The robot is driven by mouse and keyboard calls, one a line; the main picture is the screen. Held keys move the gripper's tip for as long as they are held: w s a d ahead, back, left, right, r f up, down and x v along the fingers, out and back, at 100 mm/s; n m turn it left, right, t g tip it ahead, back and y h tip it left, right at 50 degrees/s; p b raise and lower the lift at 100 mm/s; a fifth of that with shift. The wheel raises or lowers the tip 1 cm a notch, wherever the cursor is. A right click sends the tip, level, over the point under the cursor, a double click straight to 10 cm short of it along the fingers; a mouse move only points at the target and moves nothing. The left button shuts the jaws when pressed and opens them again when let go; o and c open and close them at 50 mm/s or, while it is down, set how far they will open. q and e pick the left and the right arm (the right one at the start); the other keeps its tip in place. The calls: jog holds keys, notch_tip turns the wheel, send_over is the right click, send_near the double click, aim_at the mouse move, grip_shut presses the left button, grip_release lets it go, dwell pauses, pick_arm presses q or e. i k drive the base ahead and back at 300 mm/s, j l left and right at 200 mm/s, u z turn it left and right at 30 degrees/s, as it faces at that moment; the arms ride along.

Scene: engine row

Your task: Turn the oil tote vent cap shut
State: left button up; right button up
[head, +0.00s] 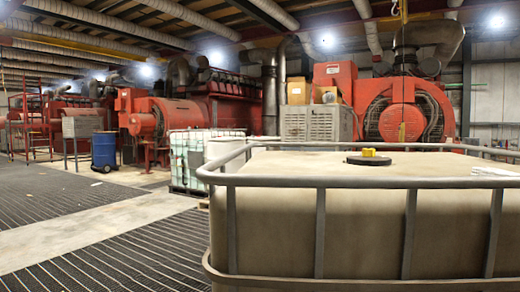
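The oil tote (290,220) is a large beige tank inside a grey tubular metal cage, close in front of me on the right. On its top sits a round black lid (368,160). A small yellow vent cap (369,152) stands on that lid. The cap is too small in this view to tell whether it is turned open or shut. Neither of my grippers shows in the head view.
The grey cage rail (300,181) runs around the tote's top edge, with posts down its front. A second caged white tote (188,158) and a blue drum (104,151) stand farther back left. Red engines (405,110) line the back.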

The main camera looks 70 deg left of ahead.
aim_at(366, 152)
jog(key=u, duration=1.45)
